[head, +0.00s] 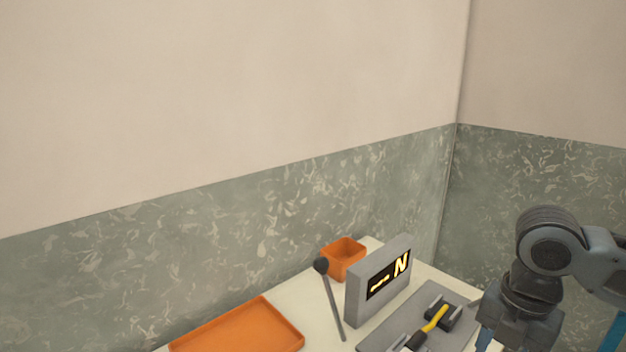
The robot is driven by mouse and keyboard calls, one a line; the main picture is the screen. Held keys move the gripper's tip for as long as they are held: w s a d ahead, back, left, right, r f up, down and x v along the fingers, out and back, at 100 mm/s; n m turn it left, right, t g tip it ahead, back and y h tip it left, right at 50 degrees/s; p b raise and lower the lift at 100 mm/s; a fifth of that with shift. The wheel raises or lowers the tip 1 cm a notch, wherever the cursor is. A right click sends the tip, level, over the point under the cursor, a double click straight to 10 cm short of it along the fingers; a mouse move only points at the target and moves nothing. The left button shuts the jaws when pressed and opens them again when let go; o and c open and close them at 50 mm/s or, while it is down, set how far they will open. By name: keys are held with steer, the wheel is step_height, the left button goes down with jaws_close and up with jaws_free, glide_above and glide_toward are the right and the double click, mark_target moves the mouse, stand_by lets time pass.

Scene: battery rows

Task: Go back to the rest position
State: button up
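My arm enters at the lower right, dark grey with blue parts, and bends down over the right end of the table. Its lower end runs out of the bottom edge, so my gripper's fingers are not seen. A grey holder tray (377,340) lies on the table beside my arm. A yellow and black piece (434,318) lies across dark raised parts of it. Whether my gripper holds anything is hidden.
A grey upright block (356,302) with a lit black display stands behind the holder. An orange open box (343,259), a dark round-headed stick (332,300) and an orange tray (240,326) are to its left. Walls close off the back and right.

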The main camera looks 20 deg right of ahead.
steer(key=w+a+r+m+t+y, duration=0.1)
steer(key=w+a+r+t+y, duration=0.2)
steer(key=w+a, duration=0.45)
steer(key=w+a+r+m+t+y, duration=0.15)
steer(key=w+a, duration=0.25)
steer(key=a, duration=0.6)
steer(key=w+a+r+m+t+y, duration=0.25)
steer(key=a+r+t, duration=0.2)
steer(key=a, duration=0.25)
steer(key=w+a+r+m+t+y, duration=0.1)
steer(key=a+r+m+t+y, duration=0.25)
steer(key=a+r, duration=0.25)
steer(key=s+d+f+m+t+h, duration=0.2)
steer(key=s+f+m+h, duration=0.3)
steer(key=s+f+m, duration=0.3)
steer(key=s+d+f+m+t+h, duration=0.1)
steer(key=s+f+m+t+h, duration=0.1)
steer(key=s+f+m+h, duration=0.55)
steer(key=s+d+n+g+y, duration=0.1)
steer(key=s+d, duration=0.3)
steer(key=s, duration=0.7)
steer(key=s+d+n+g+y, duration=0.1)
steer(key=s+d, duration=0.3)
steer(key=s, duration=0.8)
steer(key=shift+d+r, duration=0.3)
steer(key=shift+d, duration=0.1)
